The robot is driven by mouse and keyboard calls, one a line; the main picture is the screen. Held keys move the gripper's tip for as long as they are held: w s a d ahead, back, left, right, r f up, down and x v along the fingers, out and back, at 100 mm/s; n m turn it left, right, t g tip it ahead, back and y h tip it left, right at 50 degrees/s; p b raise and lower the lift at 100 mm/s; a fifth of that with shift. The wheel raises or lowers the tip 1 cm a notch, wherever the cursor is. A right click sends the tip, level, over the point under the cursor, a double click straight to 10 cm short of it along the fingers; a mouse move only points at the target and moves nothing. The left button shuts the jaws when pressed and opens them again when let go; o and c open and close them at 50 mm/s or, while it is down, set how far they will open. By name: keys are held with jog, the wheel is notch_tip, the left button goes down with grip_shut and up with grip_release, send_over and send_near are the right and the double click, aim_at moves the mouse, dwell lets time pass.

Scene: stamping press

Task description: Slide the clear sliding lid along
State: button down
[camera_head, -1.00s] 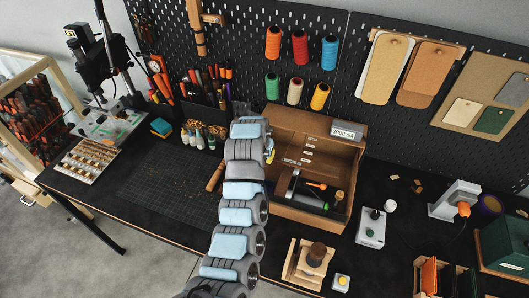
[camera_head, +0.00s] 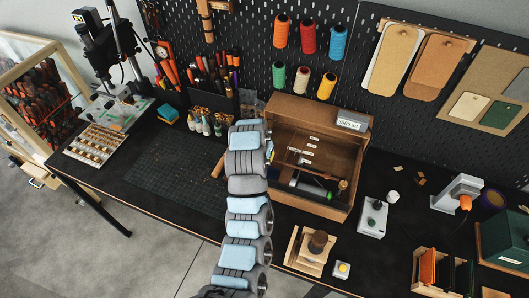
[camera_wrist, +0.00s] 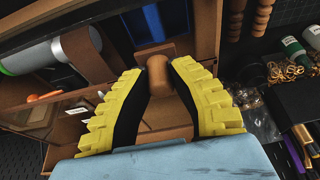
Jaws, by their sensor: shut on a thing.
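My gripper (camera_wrist: 160,68) shows in the wrist view with its two yellow, black-padded fingers closed on a small brown knob (camera_wrist: 154,82). The knob is at the wooden cabinet, whose brown wall (camera_head: 316,108) shows in the head view. I cannot make out the clear lid's pane or edges in either view. In the head view my arm hides the cabinet's left side and most of my gripper. A grey cylinder (camera_head: 311,191) with a green end lies in the cabinet; it also shows in the wrist view (camera_wrist: 38,56).
A labelled grey box (camera_head: 352,120) sits on the cabinet top. Small bottles (camera_head: 206,126) and a tool holder stand left of the cabinet. A wooden stand (camera_head: 310,249) and a grey device (camera_head: 373,217) are in front and to the right. The dark mat at left has free room.

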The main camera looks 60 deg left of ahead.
jog(key=s+d+p, duration=0.1)
jog(key=s+d, duration=0.3)
jog(key=s, duration=0.1)
jog(key=shift+d+p, duration=0.35)
jog(key=c, duration=0.9)
grip_release()
jog(key=shift+c, duration=0.2)
jog(key=shift+s+d+r, duration=0.1)
jog(key=shift+r, duration=0.35)
jog(key=s+d, duration=0.8)
jog(key=shift+s+d, duration=0.2)
jog(key=shift+s, duration=0.2)
jog(key=shift+r, duration=0.1)
